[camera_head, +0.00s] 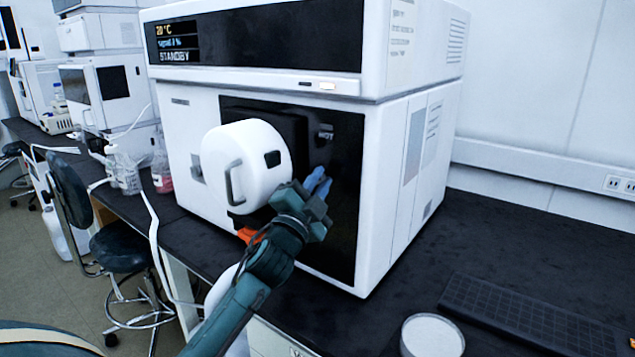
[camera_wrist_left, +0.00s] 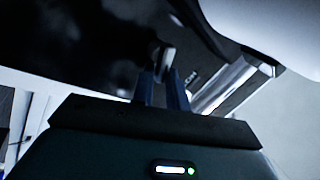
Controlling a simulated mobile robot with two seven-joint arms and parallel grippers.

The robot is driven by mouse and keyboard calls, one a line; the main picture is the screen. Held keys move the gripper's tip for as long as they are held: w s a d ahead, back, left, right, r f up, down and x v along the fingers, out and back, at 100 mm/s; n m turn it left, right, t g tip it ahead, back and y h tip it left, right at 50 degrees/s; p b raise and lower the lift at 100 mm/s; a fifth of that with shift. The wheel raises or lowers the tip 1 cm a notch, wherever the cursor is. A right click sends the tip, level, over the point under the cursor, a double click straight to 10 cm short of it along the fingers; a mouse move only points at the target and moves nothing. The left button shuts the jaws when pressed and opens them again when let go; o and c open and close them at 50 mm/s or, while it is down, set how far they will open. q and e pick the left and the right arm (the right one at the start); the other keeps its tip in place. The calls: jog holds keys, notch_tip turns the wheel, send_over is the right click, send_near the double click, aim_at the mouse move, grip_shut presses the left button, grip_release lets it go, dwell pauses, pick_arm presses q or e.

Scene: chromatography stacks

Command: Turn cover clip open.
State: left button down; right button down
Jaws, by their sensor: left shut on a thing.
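The white round cover (camera_head: 245,165), with a grey handle, stands out from the black front panel (camera_head: 341,210) of a white instrument. My left gripper (camera_head: 318,182) is at the cover's right side, in front of the black panel. In the left wrist view the fingers of this gripper (camera_wrist_left: 161,78) are shut on a small pale piece, which looks like the cover clip (camera_wrist_left: 163,54). In the head view the clip is hidden by the gripper, and its turn angle cannot be told. My right gripper is in neither view.
The white instrument (camera_head: 420,135) stands on a black bench (camera_head: 500,240). A black keyboard (camera_head: 535,318) and a round white dish (camera_head: 432,336) lie at the right front. Bottles (camera_head: 125,170) stand to the left. An orange part (camera_head: 247,235) shows below the cover.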

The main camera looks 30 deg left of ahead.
pick_arm(q)
jog(key=m, duration=0.1)
jog(key=f+m+h, duration=0.1)
jog(key=shift+d+m, duration=0.15)
jog(key=shift+m, duration=0.25)
jog(key=m, duration=0.1)
jog(key=m+h, duration=0.1)
jog(key=m, duration=0.1)
jog(key=shift+f+t+h, duration=0.15)
jog(key=shift+t+h, duration=0.15)
jog(key=shift+f+m+h+b, duration=0.1)
jog(key=shift+m+h+b, duration=0.25)
jog(key=shift+m+h, duration=0.4)
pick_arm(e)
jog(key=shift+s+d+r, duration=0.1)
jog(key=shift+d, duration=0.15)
pick_arm(q)
jog(key=shift+f+m, duration=0.1)
jog(key=shift+m, duration=0.45)
jog(key=c, duration=1.5)
grip_release()
jog(key=shift+w, duration=0.1)
jog(key=shift+o, duration=0.2)
